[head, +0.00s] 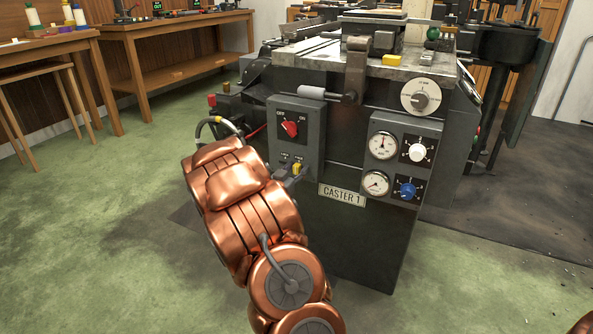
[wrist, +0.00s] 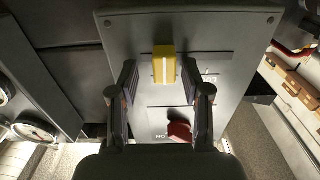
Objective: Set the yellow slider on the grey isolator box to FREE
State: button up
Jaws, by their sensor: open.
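The grey isolator box (head: 312,126) is on the front of the caster in the head view. Its yellow slider (head: 297,169) sits low on the box, under the right of two small labels too blurred to read. The wrist view shows the box face (wrist: 225,35) upside down, with the yellow slider (wrist: 164,66) toward the left of its dark slot. My gripper (wrist: 159,84) is open, one finger on each side of the slider, with gaps to both. Whether the fingertips reach the slider's depth is unclear. In the head view my arm hides most of the gripper.
A red rotary switch (head: 289,128) is above the slider on the same box; in the wrist view the red switch (wrist: 179,131) lies between my fingers, lower in the picture. A grey-handled lever (head: 318,93) juts out above the box. Gauges (head: 382,145) and knobs are to the right.

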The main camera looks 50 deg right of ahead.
jog(key=s+a, duration=0.2)
jog(key=a, duration=0.9)
jog(key=shift+s+a, duration=0.2)
jog(key=shift+a, duration=0.15)
dwell(0.3)
